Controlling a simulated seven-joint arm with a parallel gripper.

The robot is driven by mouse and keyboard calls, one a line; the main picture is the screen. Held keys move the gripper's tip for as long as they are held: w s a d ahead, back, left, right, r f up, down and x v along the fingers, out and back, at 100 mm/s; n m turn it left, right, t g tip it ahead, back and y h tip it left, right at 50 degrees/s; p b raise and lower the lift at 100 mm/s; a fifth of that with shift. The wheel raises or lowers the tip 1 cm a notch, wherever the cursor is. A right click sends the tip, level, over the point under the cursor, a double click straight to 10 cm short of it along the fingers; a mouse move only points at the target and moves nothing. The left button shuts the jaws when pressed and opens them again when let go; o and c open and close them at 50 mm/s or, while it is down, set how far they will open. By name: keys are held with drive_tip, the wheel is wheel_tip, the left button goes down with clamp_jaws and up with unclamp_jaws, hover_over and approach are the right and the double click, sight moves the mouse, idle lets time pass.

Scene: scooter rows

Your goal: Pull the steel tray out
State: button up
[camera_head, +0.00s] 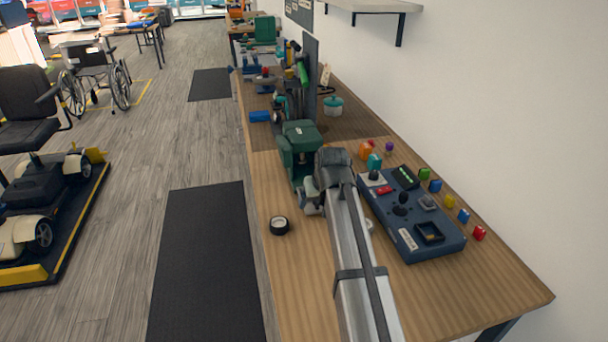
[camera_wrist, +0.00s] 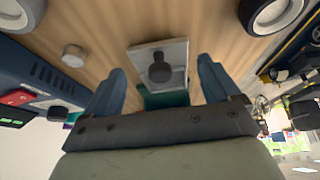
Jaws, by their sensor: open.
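The pale steel tray front (camera_wrist: 177,53) shows in the wrist view as a flat plate with a dark round knob (camera_wrist: 160,70) on it. A green housing (camera_head: 298,138) stands on the bench in the head view, and a strip of green (camera_wrist: 165,99) shows behind the plate in the wrist view. My gripper (camera_wrist: 165,78) is open and empty, with one blue-grey finger on each side of the knob and a visible gap to it. In the head view my gripper (camera_head: 311,196) is beside the green housing; my arm hides the tray there.
A blue control panel (camera_head: 400,243) lies right of my arm, with several coloured blocks beyond it. A small black-rimmed wheel (camera_head: 279,225) lies on the wooden bench (camera_head: 300,290) to the left. Upright parts and a dark panel (camera_head: 310,62) stand behind the housing.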

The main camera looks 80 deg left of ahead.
drive_tip(key=shift+r, duration=0.15)
drive_tip(key=shift+r, duration=2.85)
